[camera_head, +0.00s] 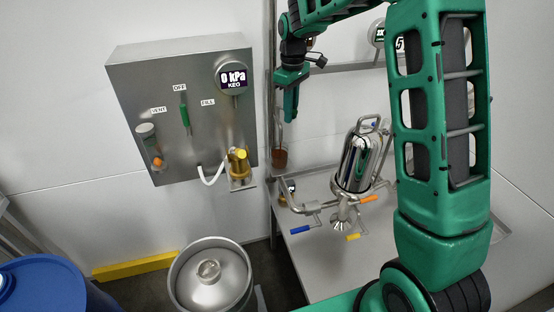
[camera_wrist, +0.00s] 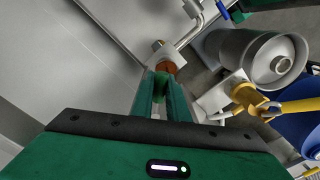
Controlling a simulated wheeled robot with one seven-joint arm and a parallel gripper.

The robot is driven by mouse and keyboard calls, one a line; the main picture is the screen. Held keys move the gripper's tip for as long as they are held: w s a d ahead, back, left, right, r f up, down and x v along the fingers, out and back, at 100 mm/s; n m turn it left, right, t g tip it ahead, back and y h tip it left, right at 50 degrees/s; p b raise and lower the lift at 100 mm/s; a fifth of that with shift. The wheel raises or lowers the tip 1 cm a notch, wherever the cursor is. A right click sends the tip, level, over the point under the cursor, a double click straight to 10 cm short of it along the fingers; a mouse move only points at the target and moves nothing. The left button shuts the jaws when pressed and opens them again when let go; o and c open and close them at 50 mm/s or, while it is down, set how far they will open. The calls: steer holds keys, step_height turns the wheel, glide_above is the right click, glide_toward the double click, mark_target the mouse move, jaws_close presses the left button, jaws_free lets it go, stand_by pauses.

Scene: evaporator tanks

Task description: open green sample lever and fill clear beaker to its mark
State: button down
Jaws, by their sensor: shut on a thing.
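My gripper (camera_head: 290,112) hangs at the upper middle of the head view with its fingers pointing down, close to a vertical pipe. In the wrist view my gripper (camera_wrist: 160,84) has its fingers closed on a small green piece, which looks like the green sample lever (camera_wrist: 160,77); the fingers hide most of it. The clear beaker (camera_head: 280,157) is just below and left of the fingertips and holds reddish-brown liquid. It also shows in the wrist view (camera_wrist: 167,66), just past the fingertips. Its mark is too small to make out.
A steel panel (camera_head: 200,75) with a green selector lever (camera_head: 184,113) and a gauge reading 0 kPa (camera_head: 233,78) is at left. A steel keg (camera_head: 209,275), a blue drum (camera_head: 50,285) and a steel table (camera_head: 325,265) with a valved vessel (camera_head: 360,160) stand below.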

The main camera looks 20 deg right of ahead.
steer(key=shift+r, duration=0.1)
steer(key=shift+s+a+m, duration=0.15)
steer(key=shift+a+m, duration=0.35)
steer(key=shift+m, duration=0.8)
steer(key=shift+s+a+m, duration=0.2)
steer(key=shift+a+m, duration=0.35)
steer(key=shift+m, duration=0.75)
steer(key=shift+s+a+m, duration=0.15)
steer(key=shift+a+m, duration=0.35)
steer(key=shift+m, duration=0.8)
steer(key=c, duration=1.6)
jaws_free()
steer(key=shift+c, duration=0.2)
step_height(320, 180, up, 11)
steer(key=s+d+m, duration=0.2)
steer(key=s+d, duration=0.5)
steer(key=s, duration=0.2)
steer(key=s+d+m, duration=0.1)
steer(key=s+d, duration=0.6)
steer(key=s, duration=0.3)
steer(key=s+d+f+m, duration=0.1)
steer(key=s+f, duration=0.3)
steer(key=s, duration=0.7)
steer(key=s+d+f+m, duration=0.1)
steer(key=s+f, duration=0.4)
steer(key=s, duration=0.6)
steer(key=shift+s+d+m, duration=0.4)
steer(key=shift+m, duration=0.3)
